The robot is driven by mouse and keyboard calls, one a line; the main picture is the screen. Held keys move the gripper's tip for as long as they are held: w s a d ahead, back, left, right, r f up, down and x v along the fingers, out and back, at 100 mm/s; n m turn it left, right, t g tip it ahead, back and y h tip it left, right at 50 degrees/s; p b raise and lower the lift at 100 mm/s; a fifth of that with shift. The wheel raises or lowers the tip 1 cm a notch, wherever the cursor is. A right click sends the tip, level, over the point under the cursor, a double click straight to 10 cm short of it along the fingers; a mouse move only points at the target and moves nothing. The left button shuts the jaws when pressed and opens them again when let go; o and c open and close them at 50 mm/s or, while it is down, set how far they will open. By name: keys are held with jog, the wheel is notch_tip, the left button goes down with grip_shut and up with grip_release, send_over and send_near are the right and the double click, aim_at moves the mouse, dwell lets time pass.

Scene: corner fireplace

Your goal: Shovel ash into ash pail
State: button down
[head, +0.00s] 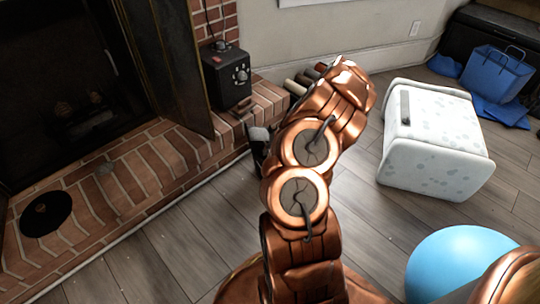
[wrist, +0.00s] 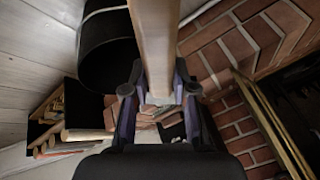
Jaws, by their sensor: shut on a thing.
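In the wrist view, my gripper (wrist: 158,88) is shut on a long, flat, pale brown handle (wrist: 156,40), which runs up out of the picture. I take this to be the shovel's handle; its far end is out of view. A black round container (wrist: 108,55) with a light band, likely the ash pail, stands just left of the handle in the wrist view. In the head view my arm hides my gripper, and a small dark object with a pale top (head: 258,140) shows beside the arm. I cannot make out any ash.
The brick hearth (head: 130,185) carries a black box with knobs (head: 228,75) and a black disc (head: 45,213). The fireplace (head: 60,90) has an open door panel (head: 170,60). A white box (head: 435,140), blue ball (head: 460,265) and blue bag (head: 495,75) lie right; logs (head: 298,85) lie behind my arm.

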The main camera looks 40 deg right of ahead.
jog(key=shift+d+f+y+b, duration=0.15)
jog(key=shift+y+b, duration=0.15)
jog(key=shift+b, duration=0.35)
jog(key=s+d+f+m+t+y+b, duration=0.1)
jog(key=s+d+m+t+y+b, duration=0.3)
jog(key=t+y+b, duration=0.5)
jog(key=shift+d+y+b, duration=0.3)
jog(key=shift+d+b, duration=1.05)
jog(key=shift+b, duration=0.35)
dwell(0.5)
jog(key=shift+s+d+f+t+y, duration=0.2)
jog(key=shift+t+y, duration=0.1)
jog(key=shift+t, duration=0.2)
dwell(2.0)
